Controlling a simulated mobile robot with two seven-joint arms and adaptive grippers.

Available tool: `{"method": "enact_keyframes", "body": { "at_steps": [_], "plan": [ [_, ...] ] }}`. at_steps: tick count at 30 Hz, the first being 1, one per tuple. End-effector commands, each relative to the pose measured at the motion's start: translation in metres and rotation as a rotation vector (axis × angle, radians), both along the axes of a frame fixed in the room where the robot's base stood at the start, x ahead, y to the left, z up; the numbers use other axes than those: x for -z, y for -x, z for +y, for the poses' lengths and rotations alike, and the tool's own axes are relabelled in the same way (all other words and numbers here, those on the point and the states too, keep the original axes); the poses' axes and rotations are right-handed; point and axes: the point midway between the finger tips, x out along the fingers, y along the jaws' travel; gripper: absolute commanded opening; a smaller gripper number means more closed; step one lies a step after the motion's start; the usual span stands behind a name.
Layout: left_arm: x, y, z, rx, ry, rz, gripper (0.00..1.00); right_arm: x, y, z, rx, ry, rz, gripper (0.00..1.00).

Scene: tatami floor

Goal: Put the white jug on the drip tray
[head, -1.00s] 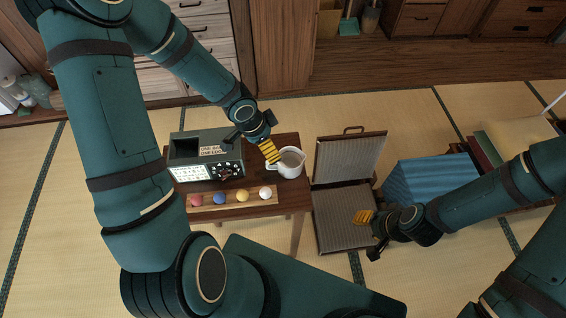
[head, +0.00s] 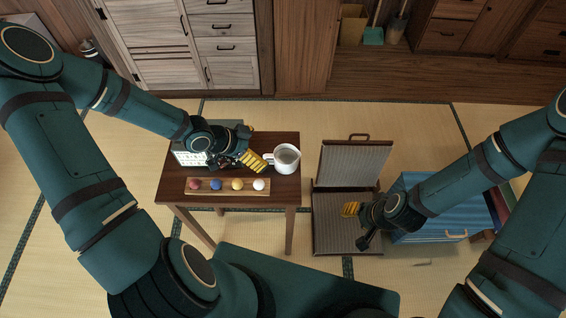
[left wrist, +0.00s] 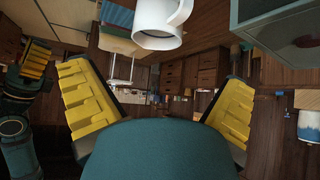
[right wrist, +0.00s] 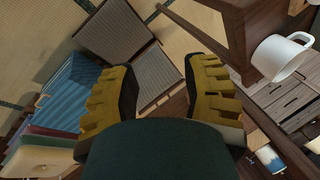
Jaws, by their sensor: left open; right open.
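The white jug (head: 287,165) stands upright on the right side of the small wooden table, its handle facing left. Its mouth looks dark inside. My left gripper (head: 255,160) is open and empty, its yellow fingers close to the handle; I cannot tell whether they touch. In the left wrist view the jug (left wrist: 158,24) is at the top, beyond the open fingers. The right wrist view also shows the jug (right wrist: 280,58) at upper right. My right gripper (head: 352,209) is open and empty above the open ribbed case. I cannot pick out a drip tray with certainty.
A wooden rack (head: 206,192) with several coloured balls lies at the front. A ribbed open case (head: 335,235) and a blue striped chest (head: 415,222) are to the right.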

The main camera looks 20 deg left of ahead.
Motion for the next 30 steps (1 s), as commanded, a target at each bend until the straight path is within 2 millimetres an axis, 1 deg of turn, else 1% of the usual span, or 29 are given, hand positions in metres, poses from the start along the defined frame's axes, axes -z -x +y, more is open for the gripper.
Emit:
{"method": "enact_keyframes", "body": {
  "at_steps": [1,6,10,17,24,30],
  "plan": [
    [0.011,-0.003,-0.005,0.003,0.000,0.000,1.00,0.014,0.000,0.000,0.000,0.002,0.001,0.47],
    [0.031,-0.016,-0.021,0.003,-0.002,0.000,1.00,0.034,0.001,0.001,-0.003,0.004,0.005,0.47],
    [0.041,-0.023,-0.030,0.001,0.000,0.002,1.00,0.040,0.004,0.002,-0.008,0.002,0.012,0.47],
    [0.048,-0.029,-0.037,0.000,-0.001,0.001,1.00,0.044,0.007,0.002,-0.013,0.000,0.017,0.47],
    [0.069,-0.039,-0.057,0.002,-0.001,0.002,1.00,0.059,0.011,0.003,-0.021,-0.001,0.026,0.47],
    [0.081,-0.047,-0.066,0.001,-0.002,0.002,1.00,0.062,0.013,0.004,-0.024,-0.003,0.030,0.47]
  ]
}}
